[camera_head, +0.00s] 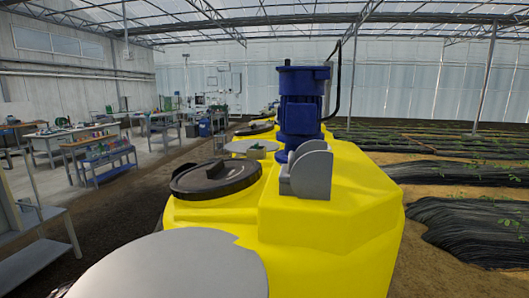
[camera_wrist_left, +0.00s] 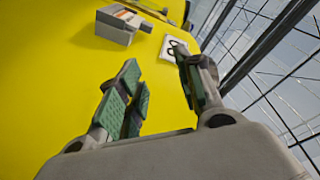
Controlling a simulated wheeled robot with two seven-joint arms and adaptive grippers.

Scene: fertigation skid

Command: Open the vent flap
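No part is plainly marked as the vent flap. In the left wrist view a small grey box-like fitting (camera_wrist_left: 117,27) with a pale and orange top stands on the yellow tank wall (camera_wrist_left: 50,90); I cannot tell whether it is the flap. My left gripper (camera_wrist_left: 157,60) is open, its green-padded fingers apart with nothing between them. The fitting lies beyond the fingertips, up and to the left, apart from them. A white label with black round marks (camera_wrist_left: 172,48) is on the yellow surface near the right finger. Neither gripper shows in the head view.
In the head view the yellow tank (camera_head: 330,230) carries a black round lid (camera_head: 215,180), a grey bracket with rounded plates (camera_head: 311,172) and a blue motor (camera_head: 301,110). Workbenches (camera_head: 100,160) stand at the left. Black-covered plant beds (camera_head: 470,225) lie at the right.

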